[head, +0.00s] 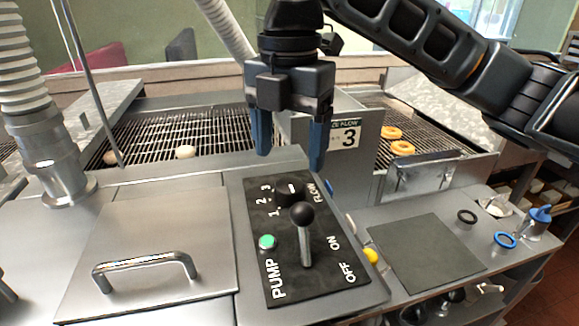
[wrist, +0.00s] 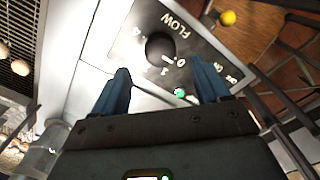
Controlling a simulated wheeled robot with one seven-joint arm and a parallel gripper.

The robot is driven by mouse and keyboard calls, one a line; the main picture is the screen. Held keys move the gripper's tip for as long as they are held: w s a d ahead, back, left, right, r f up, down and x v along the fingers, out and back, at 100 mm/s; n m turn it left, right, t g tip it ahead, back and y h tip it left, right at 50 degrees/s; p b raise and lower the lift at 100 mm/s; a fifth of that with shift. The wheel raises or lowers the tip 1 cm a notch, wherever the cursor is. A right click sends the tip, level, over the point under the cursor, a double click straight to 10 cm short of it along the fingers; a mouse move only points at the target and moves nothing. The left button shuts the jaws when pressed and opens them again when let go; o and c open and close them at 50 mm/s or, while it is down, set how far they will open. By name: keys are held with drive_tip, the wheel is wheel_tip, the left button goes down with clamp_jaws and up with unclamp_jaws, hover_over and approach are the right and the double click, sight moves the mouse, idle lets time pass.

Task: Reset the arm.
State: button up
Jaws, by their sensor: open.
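My gripper (head: 290,158) hangs pointing down above the black control panel (head: 335,278) in the head view. Its two blue fingers are apart with nothing between them. In the wrist view the open fingers (wrist: 160,78) frame the panel, with a round black knob (wrist: 160,47) beyond the gap and a small green button (wrist: 179,93) between them. On the panel stand a ball-topped lever (head: 303,215), a dark flow knob (head: 288,192) and a green pump button (head: 267,242). The lever stands nearly upright, below the gripper and apart from it.
A lidded hatch with a metal handle (head: 145,268) lies left of the panel. Wire racks (head: 200,132) with several doughnuts stand behind, beside a flow sign reading 3 (head: 348,136). A dark mat (head: 425,252) lies at right, near black and blue rings (head: 505,240).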

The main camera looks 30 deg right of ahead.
drive_tip(key=shift+r, duration=1.1)
